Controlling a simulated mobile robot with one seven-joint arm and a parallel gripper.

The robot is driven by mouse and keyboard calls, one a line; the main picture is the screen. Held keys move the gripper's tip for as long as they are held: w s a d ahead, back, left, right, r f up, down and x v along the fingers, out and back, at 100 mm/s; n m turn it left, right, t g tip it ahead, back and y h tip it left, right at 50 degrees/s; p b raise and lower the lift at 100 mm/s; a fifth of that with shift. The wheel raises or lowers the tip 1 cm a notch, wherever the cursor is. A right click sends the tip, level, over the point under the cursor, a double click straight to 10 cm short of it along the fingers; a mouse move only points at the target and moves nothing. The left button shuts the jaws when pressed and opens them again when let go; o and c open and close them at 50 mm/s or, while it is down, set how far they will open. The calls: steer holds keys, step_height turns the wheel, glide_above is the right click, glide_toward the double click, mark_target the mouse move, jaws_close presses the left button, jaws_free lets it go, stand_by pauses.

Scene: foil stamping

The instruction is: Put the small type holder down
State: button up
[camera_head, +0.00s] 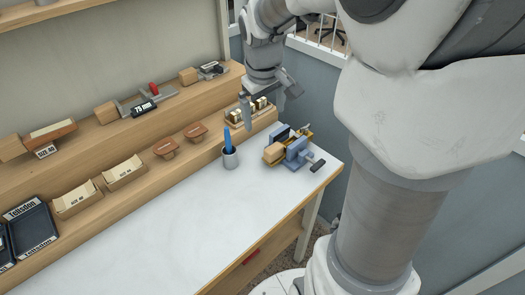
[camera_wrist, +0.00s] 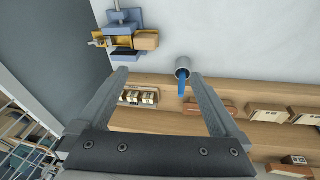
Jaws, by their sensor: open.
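A holder with a wooden handle block (camera_head: 273,152) and brass-coloured parts sits at the blue vise (camera_head: 297,151) on the white table's far right corner. It also shows in the wrist view, with its wooden block (camera_wrist: 146,40) beside the vise (camera_wrist: 122,20). I cannot tell for sure that it is the small type holder. Another wooden-handled metal holder (camera_head: 207,71) lies on the upper shelf. My gripper (camera_head: 268,98) is open and empty, above the right end of the lower shelf. In the wrist view, nothing lies between its fingers (camera_wrist: 158,76).
A tray of brass-coloured pieces (camera_head: 240,118) is close by my gripper. A grey cup (camera_head: 230,160) with a blue tool stands left of the vise. The white tabletop (camera_head: 170,225) is clear towards the front.

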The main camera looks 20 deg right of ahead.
steer(key=s+a+r+t, duration=0.1)
steer(key=s+a+r, duration=0.1)
steer(key=s, duration=0.4)
steer(key=s+a+r+m+t+y, duration=0.1)
steer(key=s+a+r, duration=0.1)
steer(key=s, duration=0.4)
steer(key=s+a+r+m+t, duration=0.1)
steer(key=s+a, duration=0.3)
steer(key=s, duration=0.2)
steer(key=shift+a+r, duration=0.25)
steer(key=shift+r, duration=0.15)
steer(key=shift+s+d+m, duration=0.1)
steer(key=shift+d+m, duration=0.05)
steer(key=shift+m, duration=0.15)
